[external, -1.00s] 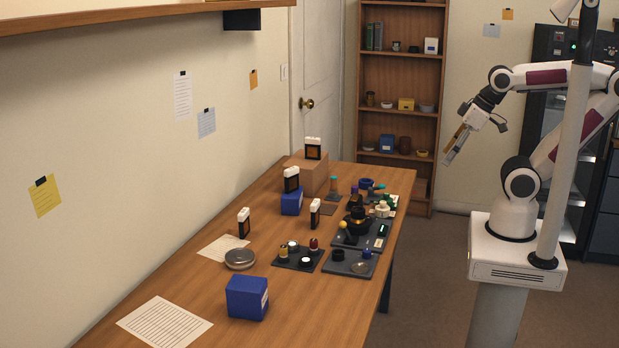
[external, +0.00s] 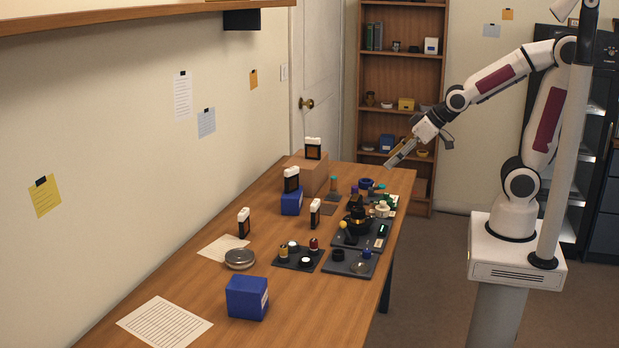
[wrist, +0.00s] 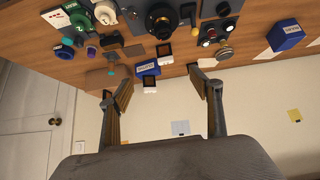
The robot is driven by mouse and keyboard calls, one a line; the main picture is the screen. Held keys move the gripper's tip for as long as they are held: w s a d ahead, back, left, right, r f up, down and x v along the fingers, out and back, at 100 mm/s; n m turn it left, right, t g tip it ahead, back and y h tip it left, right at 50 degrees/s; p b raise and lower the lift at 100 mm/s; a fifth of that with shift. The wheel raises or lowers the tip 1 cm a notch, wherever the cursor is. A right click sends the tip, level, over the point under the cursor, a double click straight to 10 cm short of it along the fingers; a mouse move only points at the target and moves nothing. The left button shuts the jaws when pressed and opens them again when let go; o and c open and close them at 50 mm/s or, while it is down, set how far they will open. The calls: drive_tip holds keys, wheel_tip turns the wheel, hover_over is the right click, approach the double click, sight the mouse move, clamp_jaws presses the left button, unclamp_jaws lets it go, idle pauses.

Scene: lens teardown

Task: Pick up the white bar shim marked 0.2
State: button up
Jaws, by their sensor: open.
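Several upright shims with white top bars and dark, framed bodies stand around the table; their markings are too small to read. One is on a cardboard box (external: 313,148), one on a blue box (external: 291,180), one at the left by a paper sheet (external: 244,222), and one near the middle (external: 315,212). The blue-box shim shows in the wrist view (wrist: 150,84). I cannot tell which is marked 0.2. My gripper (external: 398,156) is open and empty, above and beyond the table's far right end. In the wrist view its fingers (wrist: 155,84) are spread apart.
Dark trays with lens parts (external: 362,236) fill the table's right side. A round metal tin (external: 240,259) and a front blue box (external: 247,298) stand nearer the camera. The wall runs along the left; the front table is mostly clear.

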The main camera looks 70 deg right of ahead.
drive_tip(key=w+f+t, duration=0.2)
drive_tip(key=w+f, duration=0.4)
drive_tip(key=w, duration=0.4)
drive_tip(key=t, duration=0.3)
approach(318, 203)
drive_tip(key=w, duration=0.1)
drive_tip(key=shift+w+d+f+y, duration=0.2)
drive_tip(key=shift+d+f+y, duration=0.15)
drive_tip(key=shift+f, duration=0.25)
drive_tip(key=shift+x, duration=1.35)
drive_tip(key=shift+w, duration=0.15)
drive_tip(key=shift+x, duration=2.45)
drive_tip(key=shift+d+r, duration=0.1)
drive_tip(key=shift+r, duration=0.05)
